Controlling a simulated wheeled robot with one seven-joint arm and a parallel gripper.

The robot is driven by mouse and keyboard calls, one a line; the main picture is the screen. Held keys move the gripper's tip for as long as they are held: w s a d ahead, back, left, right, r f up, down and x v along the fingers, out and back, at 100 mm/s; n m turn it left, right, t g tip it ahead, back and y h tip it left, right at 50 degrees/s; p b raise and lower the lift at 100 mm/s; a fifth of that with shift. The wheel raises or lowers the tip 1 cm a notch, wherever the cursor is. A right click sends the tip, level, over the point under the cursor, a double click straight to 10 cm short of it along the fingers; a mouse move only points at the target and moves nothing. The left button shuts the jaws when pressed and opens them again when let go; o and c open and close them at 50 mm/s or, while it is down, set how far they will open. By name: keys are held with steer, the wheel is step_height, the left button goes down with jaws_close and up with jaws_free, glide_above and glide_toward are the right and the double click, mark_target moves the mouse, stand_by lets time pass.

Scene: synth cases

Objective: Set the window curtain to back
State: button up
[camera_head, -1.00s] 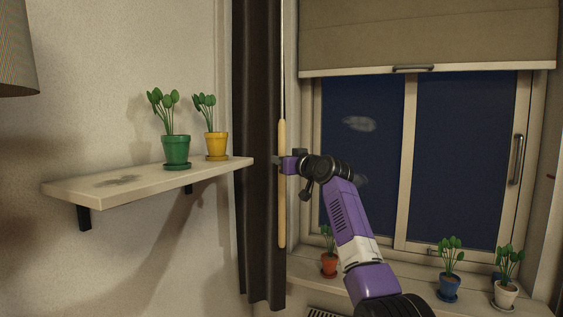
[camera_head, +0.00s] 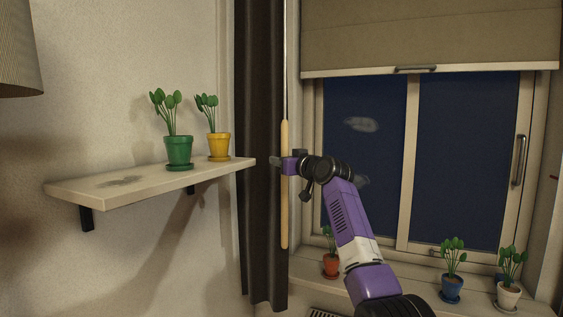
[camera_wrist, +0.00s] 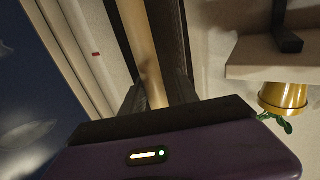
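The dark curtain (camera_head: 262,80) hangs gathered in a narrow bunch at the left side of the window (camera_head: 370,155). A pale wooden rod handle (camera_head: 284,220) hangs on a thin wand in front of the curtain's right edge. My gripper (camera_head: 278,162) is at the middle of this handle. In the wrist view the handle (camera_wrist: 140,35) runs between the two dark fingers of my gripper (camera_wrist: 158,98), which appear to touch it on both sides. The fingertips are partly hidden behind the handle and the gripper body.
A wall shelf (camera_head: 85,192) left of the curtain carries a green pot (camera_head: 178,151) and a yellow pot (camera_head: 218,146); its right end is close to the curtain. A beige blind (camera_head: 430,35) covers the window top. Potted plants, including a blue pot (camera_head: 451,289), stand on the sill below.

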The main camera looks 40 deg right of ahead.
steer(key=shift+s+d, duration=0.2)
steer(key=shift+d, duration=0.05)
steer(key=b+v, duration=0.2)
steer(key=v, duration=0.5)
steer(key=shift+s+a, duration=0.25)
steer(key=shift+a, duration=0.05)
